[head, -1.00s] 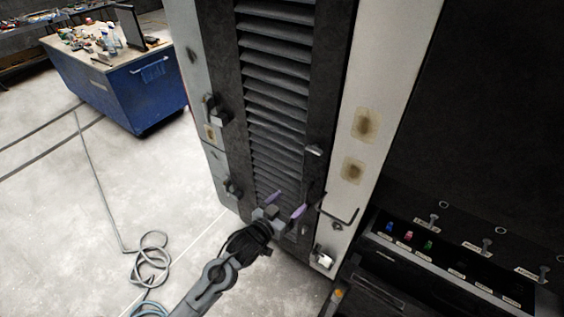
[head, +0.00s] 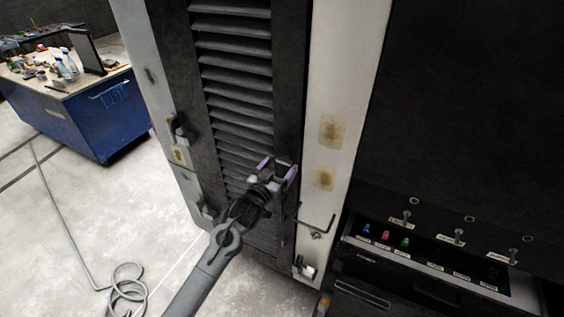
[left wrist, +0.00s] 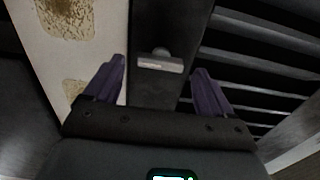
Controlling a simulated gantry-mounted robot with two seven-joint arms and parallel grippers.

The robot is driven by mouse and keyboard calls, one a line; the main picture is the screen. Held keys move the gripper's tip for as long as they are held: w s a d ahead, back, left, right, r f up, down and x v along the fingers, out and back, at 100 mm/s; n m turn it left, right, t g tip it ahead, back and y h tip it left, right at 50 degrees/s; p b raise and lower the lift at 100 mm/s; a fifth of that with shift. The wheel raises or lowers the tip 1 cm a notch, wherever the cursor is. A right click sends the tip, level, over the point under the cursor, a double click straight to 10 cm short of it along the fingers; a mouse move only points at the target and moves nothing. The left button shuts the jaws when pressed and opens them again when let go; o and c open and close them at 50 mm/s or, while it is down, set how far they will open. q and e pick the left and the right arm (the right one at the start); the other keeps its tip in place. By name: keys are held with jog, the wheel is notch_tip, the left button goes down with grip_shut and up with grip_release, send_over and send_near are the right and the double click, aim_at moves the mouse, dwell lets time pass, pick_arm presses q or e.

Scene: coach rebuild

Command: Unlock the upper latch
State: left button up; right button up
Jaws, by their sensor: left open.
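The upper latch (left wrist: 160,64) shows in the left wrist view as a small pale grey handle with a rounded knob behind it, on the dark frame of the louvred door (head: 236,75). My left gripper (head: 278,167) is open, with its purple fingers at the right edge of the door in the head view. In the left wrist view its fingertips (left wrist: 160,68) stand on either side of the latch, with gaps between; I see no contact. In the head view the gripper largely covers the latch. My right gripper is not in view.
An L-shaped bar (head: 318,220) sticks out below right of my gripper. A white post with stained patches (head: 333,131) borders the door. A blue workbench (head: 95,115) and a floor hose (head: 125,285) are at left.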

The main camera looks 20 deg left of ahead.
aim_at(285, 160)
pick_arm(q)
jog(key=shift+w+d, duration=0.1)
jog(key=shift+w, duration=1.05)
jog(key=c, duration=1.1)
jog(key=shift+o, duration=0.2)
